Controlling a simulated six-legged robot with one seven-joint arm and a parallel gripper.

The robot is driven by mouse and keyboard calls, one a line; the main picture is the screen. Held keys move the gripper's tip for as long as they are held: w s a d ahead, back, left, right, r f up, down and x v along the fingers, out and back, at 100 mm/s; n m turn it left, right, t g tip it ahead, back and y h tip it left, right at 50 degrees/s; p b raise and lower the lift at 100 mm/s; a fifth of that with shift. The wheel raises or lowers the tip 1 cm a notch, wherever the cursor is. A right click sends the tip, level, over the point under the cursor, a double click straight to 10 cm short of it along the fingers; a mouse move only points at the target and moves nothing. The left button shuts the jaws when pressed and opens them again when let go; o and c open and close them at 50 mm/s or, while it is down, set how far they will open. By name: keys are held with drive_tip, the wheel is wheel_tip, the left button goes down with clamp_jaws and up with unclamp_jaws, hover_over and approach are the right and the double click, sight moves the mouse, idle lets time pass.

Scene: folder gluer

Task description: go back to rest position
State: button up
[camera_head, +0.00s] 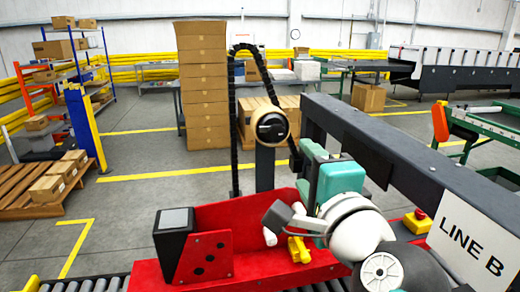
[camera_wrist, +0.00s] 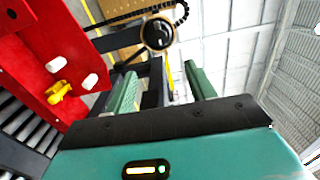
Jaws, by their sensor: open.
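My gripper (camera_wrist: 163,85) shows in the wrist view with its two green fingers spread apart and nothing between them. In the head view its teal body is raised above the right part of a red machine bed (camera_head: 208,262), clear of it. The red bed also shows at the left of the wrist view (camera_wrist: 42,42). A yellow fitting (camera_head: 298,250) and a white peg (camera_head: 270,237) are on the bed, close to my arm. The yellow fitting also shows in the wrist view (camera_wrist: 58,91). My arm hides the bed's right part.
A tan-rimmed wheel (camera_head: 271,126) on a post with a black cable chain stands behind the bed. A dark beam with a LINE B sign (camera_head: 470,242) runs along the right. A carton stack (camera_head: 203,88) stands behind. Open floor lies left, beside a pallet (camera_head: 30,205).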

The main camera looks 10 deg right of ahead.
drive_tip(key=s+f+n+g, duration=0.2)
drive_tip(key=f+n+g, duration=0.4)
drive_tip(key=f+n, duration=0.3)
drive_tip(key=s+f+n+g, duration=0.3)
drive_tip(key=f+n+g, duration=0.3)
drive_tip(key=f, duration=0.8)
drive_tip(key=n, duration=0.3)
drive_tip(key=shift+s+a+f, duration=0.2)
drive_tip(key=shift+f, duration=0.05)
